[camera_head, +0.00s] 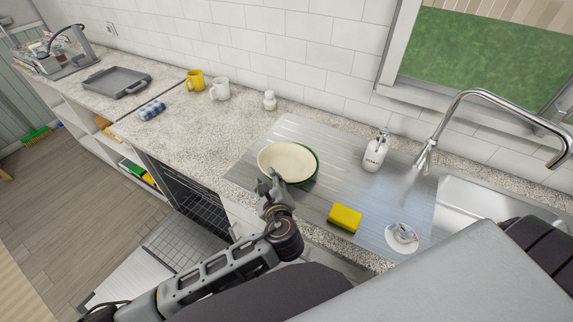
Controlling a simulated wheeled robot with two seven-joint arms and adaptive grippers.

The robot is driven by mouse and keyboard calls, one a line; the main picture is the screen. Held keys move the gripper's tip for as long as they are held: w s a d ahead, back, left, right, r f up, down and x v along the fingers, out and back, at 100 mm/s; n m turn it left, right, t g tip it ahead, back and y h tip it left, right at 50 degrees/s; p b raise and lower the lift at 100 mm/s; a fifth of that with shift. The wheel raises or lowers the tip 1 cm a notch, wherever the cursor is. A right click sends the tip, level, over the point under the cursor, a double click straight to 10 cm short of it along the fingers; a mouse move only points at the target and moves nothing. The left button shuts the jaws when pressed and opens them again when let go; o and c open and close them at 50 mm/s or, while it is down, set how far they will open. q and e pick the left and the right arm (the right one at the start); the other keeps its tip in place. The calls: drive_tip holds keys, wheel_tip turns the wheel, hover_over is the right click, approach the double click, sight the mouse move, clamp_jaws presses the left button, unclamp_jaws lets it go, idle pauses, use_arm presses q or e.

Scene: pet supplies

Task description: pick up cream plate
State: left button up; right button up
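The cream plate (287,160) is round and sits on the metal draining board (255,168). A dark green rim (314,176) shows beneath it at the right and lower edge, perhaps another dish under it. My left gripper (274,178) is at the plate's near left edge, overlapping the rim in view. Its fingers are small and partly blend together, so I cannot tell whether they are open or shut, or whether they touch the plate. My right gripper is not seen.
A yellow sponge (345,218) and a small white dish (401,239) lie right of the plate. A soap bottle (375,152) stands behind, near the faucet (428,150).

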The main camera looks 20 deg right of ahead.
sight(267, 173)
use_arm(q)
drive_tip(key=shift+w, duration=0.25)
drive_tip(key=shift+x, duration=2.75)
